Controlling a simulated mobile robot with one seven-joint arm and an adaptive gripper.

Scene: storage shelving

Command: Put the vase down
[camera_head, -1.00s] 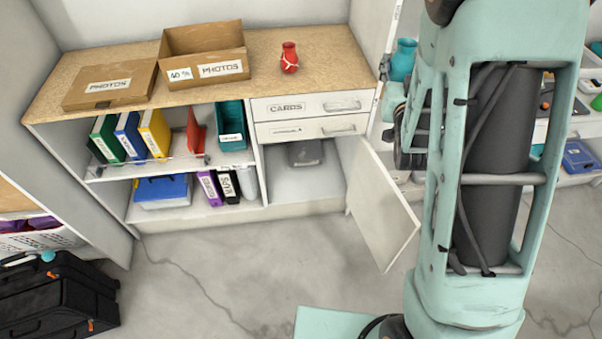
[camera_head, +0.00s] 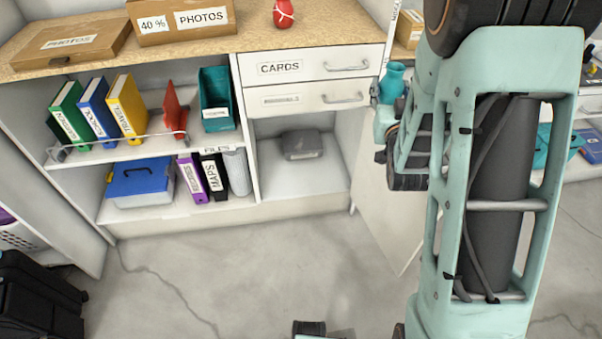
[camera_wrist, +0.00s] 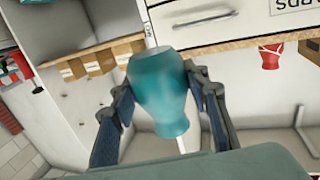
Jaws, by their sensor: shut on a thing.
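A teal vase (camera_wrist: 158,90) fills the middle of the wrist view, between the two fingers of my gripper (camera_wrist: 160,72). My gripper is shut on it. In the head view the vase (camera_head: 393,80) shows small at the left of my arm, in front of the cabinet's right side. Much of my gripper is hidden there by my arm. The vase appears held in the air, apart from the worktop.
A red vase (camera_head: 284,14) and cardboard photo boxes (camera_head: 186,18) stand on the wooden worktop (camera_head: 258,38). Below are drawers (camera_head: 310,64), shelves with binders (camera_head: 128,104) and a lower compartment holding a grey box (camera_head: 302,144). Its white door (camera_head: 388,215) hangs open.

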